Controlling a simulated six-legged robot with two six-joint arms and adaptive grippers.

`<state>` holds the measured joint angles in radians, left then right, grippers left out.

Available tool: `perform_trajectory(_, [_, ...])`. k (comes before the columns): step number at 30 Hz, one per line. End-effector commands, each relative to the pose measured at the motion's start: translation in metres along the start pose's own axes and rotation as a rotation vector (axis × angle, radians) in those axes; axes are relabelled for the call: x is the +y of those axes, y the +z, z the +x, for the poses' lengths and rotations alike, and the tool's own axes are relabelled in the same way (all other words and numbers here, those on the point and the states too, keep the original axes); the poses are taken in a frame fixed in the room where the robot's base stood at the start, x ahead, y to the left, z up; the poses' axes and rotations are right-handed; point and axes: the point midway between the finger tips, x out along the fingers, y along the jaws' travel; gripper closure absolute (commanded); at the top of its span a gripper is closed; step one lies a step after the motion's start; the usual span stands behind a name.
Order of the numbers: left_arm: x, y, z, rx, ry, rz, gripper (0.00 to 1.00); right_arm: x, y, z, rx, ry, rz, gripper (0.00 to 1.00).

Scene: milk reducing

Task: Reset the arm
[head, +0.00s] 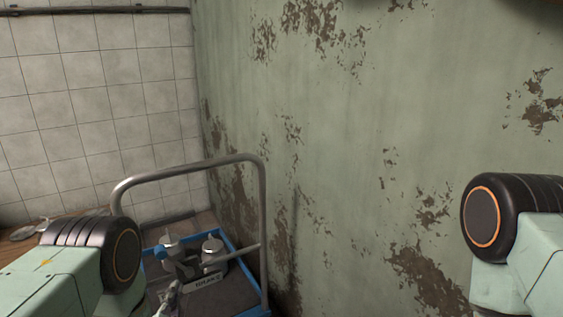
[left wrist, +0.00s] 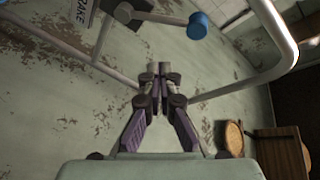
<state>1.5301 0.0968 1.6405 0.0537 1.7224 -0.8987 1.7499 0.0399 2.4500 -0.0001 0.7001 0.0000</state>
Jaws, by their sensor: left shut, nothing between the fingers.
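My left arm comes in from the left in the head view. My left gripper (head: 172,288) is partly seen low in that view, in front of the blue-edged cart (head: 247,272). In the left wrist view my left gripper (left wrist: 160,70) has its two fingertips together, with nothing between them. My right arm shows only as a pale green link and a black joint at the right edge of the head view; its gripper is out of view.
The cart's grey tubular handle (head: 264,215) rises beside the peeling green wall (head: 350,150). Metal-topped items (head: 212,246) stand on the cart. A blue-capped bar (left wrist: 198,26), a round wooden object (left wrist: 234,138) and a wooden box (left wrist: 281,152) show in the wrist view.

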Motion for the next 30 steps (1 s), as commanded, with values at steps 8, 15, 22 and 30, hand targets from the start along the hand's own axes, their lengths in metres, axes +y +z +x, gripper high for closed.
perform_trajectory(8, [0.096,0.069,-0.136,-0.569,0.487,-0.441,1.00,0.000,0.000,-0.003,0.000,0.000,0.000,0.60])
perform_trajectory(15, [0.104,0.075,-0.291,-1.113,0.699,-0.630,1.00,0.000,0.000,-0.008,0.000,0.000,0.000,0.60])
perform_trajectory(22, [0.068,0.051,-0.397,-1.450,0.800,-0.628,1.00,0.000,0.000,-0.013,0.000,0.000,0.000,0.60])
perform_trajectory(30, [0.053,0.037,-0.395,-1.440,0.810,-0.620,1.00,0.000,0.000,-0.016,0.000,0.000,0.000,0.60])
